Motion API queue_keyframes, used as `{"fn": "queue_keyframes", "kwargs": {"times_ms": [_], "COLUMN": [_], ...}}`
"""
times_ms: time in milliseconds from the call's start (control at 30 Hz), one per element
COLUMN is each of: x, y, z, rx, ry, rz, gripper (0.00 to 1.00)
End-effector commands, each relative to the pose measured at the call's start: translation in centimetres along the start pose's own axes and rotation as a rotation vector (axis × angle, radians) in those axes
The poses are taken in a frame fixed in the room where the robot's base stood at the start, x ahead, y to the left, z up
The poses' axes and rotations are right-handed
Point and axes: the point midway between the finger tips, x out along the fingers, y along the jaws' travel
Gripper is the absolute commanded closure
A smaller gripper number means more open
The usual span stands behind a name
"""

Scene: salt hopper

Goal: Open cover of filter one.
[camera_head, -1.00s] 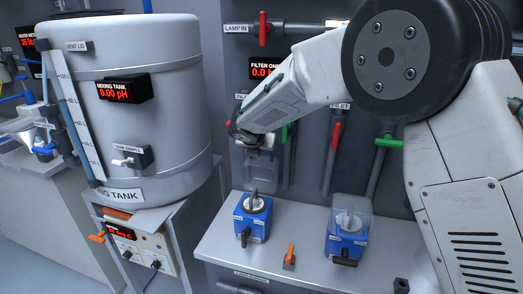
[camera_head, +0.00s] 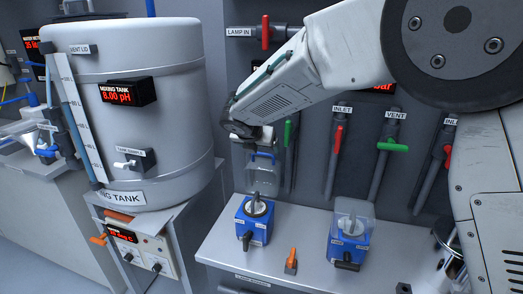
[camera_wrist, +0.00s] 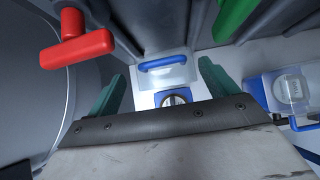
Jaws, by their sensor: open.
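The left blue filter unit (camera_head: 254,221) has a black knob on its front and its round top uncovered. Its clear cover (camera_head: 263,176) with a blue handle stands raised behind and above it. My gripper (camera_head: 245,132) is just above the cover, apart from the handle. In the wrist view, the open green fingers of my gripper (camera_wrist: 162,82) sit to either side of the clear cover (camera_wrist: 172,77) and its blue handle, with nothing between them in grasp. The display sign above is mostly hidden by my arm.
A second blue filter unit (camera_head: 348,247) with its clear cover down stands to the right. An orange-handled lever (camera_head: 291,259) lies between the units. Red and green valve handles (camera_head: 392,145) line the back wall. The mixing tank (camera_head: 130,120) stands at left.

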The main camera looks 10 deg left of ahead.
Motion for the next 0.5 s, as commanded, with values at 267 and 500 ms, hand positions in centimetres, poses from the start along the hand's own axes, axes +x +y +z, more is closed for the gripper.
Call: {"fn": "queue_keyframes", "kwargs": {"times_ms": [267,500], "x": [-0.6,0.1], "y": [0.0,0.2], "z": [0.0,-1.4], "rx": [-0.001,0.025], "ry": [0.0,0.031], "rz": [0.0,0.052], "gripper": [0.15,0.67]}}
